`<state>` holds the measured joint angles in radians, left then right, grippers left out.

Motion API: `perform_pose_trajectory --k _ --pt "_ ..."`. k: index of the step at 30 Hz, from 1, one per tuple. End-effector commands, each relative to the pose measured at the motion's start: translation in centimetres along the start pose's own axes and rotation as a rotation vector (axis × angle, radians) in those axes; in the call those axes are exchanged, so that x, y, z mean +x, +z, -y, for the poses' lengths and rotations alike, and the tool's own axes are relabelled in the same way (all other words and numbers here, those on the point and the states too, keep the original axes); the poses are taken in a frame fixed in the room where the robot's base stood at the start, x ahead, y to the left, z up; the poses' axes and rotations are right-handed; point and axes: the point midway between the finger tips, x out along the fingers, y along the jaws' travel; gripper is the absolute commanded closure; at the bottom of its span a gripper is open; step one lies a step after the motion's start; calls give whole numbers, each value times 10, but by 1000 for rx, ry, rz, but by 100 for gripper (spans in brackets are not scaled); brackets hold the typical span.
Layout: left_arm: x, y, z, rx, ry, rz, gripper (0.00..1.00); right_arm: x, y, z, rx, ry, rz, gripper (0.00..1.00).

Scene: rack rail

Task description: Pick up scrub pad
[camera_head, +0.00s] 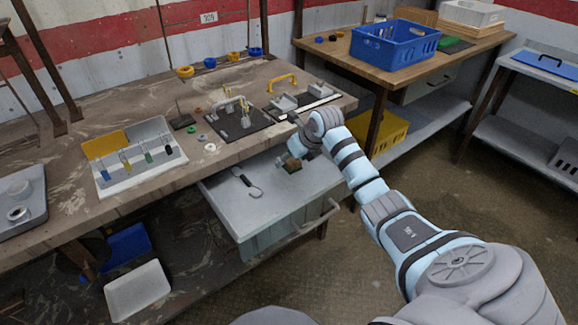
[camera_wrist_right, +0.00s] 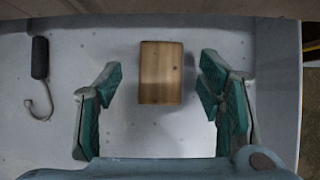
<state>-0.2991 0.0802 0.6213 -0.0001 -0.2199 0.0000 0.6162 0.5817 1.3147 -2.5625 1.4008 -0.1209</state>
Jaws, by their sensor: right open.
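A brown rectangular block with wood-like grain (camera_wrist_right: 160,72) lies flat in the open grey drawer (camera_head: 240,205). It is the only pad-shaped thing in the right wrist view, but I cannot tell from its look that it is a scrub pad. My right gripper (camera_wrist_right: 161,80) is open, with its teal fingers left and right of the block. A gap shows on both sides, and nothing is held. My left gripper is not in view.
A dark-handled hook tool (camera_head: 247,183) lies in the drawer, left of the block; it also shows in the right wrist view (camera_wrist_right: 40,75). The workbench top (camera_head: 160,205) overhangs the drawer's back. A blue crate (camera_head: 395,45) stands on another table.

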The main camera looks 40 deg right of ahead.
Motion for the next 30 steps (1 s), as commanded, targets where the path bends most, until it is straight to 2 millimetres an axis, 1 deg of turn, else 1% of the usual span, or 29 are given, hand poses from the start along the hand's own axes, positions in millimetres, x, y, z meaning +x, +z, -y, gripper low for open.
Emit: perform_pose_trajectory --k 1,2,7,17,25,28,30 --pt "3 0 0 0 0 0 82 6 -1 0 0 1 -1 38" --pt "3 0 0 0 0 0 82 6 -1 0 -1 0 -1 38" --pt "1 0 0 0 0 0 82 5 0 0 -1 -1 0 38" --pt "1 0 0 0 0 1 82 5 0 0 -1 -1 0 91" --pt "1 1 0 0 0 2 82 3 1 0 -1 0 0 92" --pt "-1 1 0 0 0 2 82 -3 6 0 -1 0 2 92" --pt "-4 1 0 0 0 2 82 -11 11 0 -1 0 3 92"
